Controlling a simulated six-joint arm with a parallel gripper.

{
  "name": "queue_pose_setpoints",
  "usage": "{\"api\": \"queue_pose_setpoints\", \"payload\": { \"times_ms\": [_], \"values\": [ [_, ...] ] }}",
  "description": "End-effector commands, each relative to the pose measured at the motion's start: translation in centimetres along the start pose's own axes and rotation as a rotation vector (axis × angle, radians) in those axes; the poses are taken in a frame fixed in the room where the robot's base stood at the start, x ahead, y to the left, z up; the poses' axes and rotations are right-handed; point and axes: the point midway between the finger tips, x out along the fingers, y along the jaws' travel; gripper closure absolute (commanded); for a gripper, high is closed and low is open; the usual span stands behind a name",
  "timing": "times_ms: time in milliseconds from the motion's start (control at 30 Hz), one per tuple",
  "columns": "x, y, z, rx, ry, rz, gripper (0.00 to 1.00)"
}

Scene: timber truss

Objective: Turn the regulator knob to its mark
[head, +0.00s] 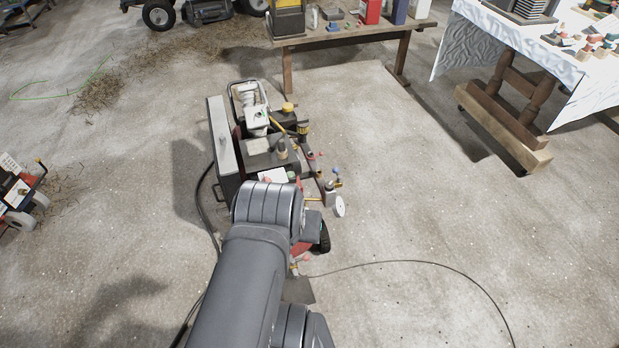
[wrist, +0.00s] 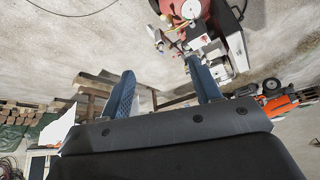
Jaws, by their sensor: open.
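A wheeled compressor-like machine (head: 262,150) stands on the floor in the head view, partly hidden behind my arm. A round white gauge (head: 339,206) sits at its right side, with small fittings and a blue-topped part (head: 337,184) near it. I cannot tell for sure which fitting is the regulator knob, and its mark cannot be made out.
A wooden table (head: 345,36) with containers stands behind the machine. A cloth-covered table (head: 480,40) is at the upper right. A small red cart (head: 18,195) is at the left edge. A dark hose (head: 430,263) curves over the floor. The floor right of the machine is mostly clear.

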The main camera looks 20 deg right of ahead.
Motion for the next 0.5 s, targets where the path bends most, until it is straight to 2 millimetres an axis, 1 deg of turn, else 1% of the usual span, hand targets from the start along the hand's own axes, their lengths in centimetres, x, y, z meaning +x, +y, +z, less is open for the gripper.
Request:
{"api": "queue_pose_setpoints", "payload": {
  "times_ms": [133, 267, 300, 367, 500],
  "values": [
    [-0.5, 0.1, -3.7, 0.062, -0.027, 0.005, 0.43],
    [-0.3, 0.3, -7.5, 0.127, -0.055, 0.011, 0.43],
    [-0.2, 0.4, -8.7, 0.146, -0.064, 0.013, 0.43],
    [0.1, 0.4, -10.5, 0.175, -0.077, 0.016, 0.43],
    [1.4, 0.6, -14.6, 0.241, -0.107, 0.023, 0.43]
  ]
}}
